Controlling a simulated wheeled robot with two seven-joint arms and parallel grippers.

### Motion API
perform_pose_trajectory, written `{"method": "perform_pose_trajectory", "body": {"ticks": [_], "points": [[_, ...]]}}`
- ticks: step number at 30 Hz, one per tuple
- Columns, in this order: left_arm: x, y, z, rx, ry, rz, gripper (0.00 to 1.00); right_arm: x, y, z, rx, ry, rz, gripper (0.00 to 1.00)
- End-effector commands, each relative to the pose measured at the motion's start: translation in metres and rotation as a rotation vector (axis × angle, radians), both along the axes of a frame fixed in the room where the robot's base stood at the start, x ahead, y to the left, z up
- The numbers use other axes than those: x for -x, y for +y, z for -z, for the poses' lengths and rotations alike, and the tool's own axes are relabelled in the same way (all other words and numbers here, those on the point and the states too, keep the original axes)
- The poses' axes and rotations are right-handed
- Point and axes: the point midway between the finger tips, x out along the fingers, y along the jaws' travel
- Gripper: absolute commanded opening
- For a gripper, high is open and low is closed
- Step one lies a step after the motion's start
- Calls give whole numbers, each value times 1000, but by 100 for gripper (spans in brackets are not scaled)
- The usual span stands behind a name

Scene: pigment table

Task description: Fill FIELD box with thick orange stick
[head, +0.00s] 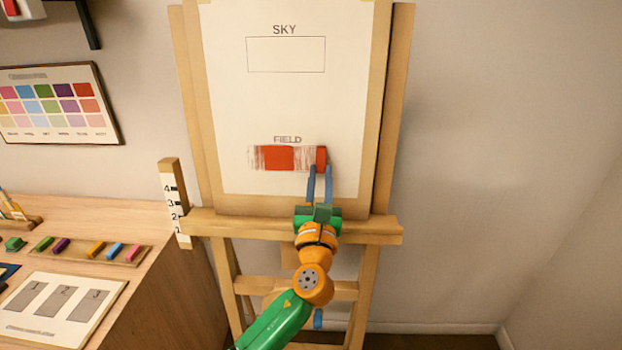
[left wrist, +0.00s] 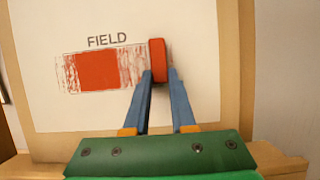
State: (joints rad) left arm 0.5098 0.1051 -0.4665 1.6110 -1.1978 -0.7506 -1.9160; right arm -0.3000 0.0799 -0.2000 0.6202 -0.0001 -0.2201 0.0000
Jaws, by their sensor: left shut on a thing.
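My left gripper (head: 320,170) is shut on a thick orange-red stick (head: 321,158) and holds it at the right end of the FIELD box (head: 255,157) on the easel paper. The stick also shows between the blue fingers in the left wrist view (left wrist: 157,60). The box carries a solid orange-red patch in its middle and streaky strokes on both sides, with paper showing through them. The stick hides part of the box's right end. I cannot tell whether the stick touches the paper. My right gripper is not in view.
The empty SKY box (head: 285,54) is higher on the paper. The easel ledge (head: 250,228) runs below the paper. At left, the wooden table holds a tray (head: 135,262) with several coloured sticks and a card (head: 90,326) with numbered grey patches. A ruler post (head: 172,200) stands beside the easel.

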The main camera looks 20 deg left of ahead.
Motion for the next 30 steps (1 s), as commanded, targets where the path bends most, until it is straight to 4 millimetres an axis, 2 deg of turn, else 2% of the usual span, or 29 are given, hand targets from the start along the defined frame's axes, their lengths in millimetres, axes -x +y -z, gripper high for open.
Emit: {"method": "perform_pose_trajectory", "body": {"ticks": [5,11,30], "points": [[2,5,-1,0,2,0,0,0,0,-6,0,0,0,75],[8,23,-2,-1,1,-3,0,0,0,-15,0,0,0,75],[19,57,-1,0,1,-1,0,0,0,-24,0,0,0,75]]}}
